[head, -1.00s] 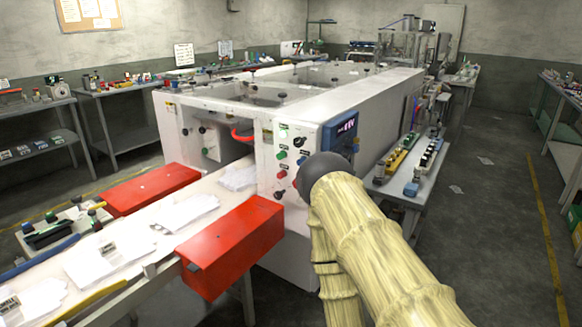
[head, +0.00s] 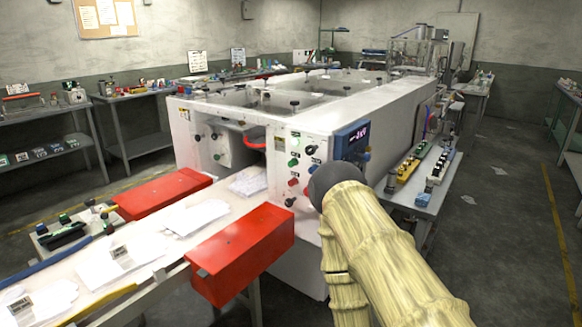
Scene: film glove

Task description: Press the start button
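The white machine's front panel (head: 283,136) carries several small controls near the middle of the head view. A green button (head: 293,162) sits above a red button (head: 293,182), and a dark knob (head: 290,201) is below them. Their labels are too small to read, so I cannot tell which one is the start button. A blue-framed display (head: 352,141) is to their right. My straw-coloured arm rises from the lower right, and its dark round joint is just right of the buttons, hiding part of the panel's right side. My gripper is not visible.
A conveyor (head: 205,232) with white film packs runs from the machine to the lower left. A red box (head: 240,255) and another red box (head: 161,194) flank it. A side bench (head: 420,195) with small parts stands right of the machine. The floor (head: 500,250) further right is mostly clear.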

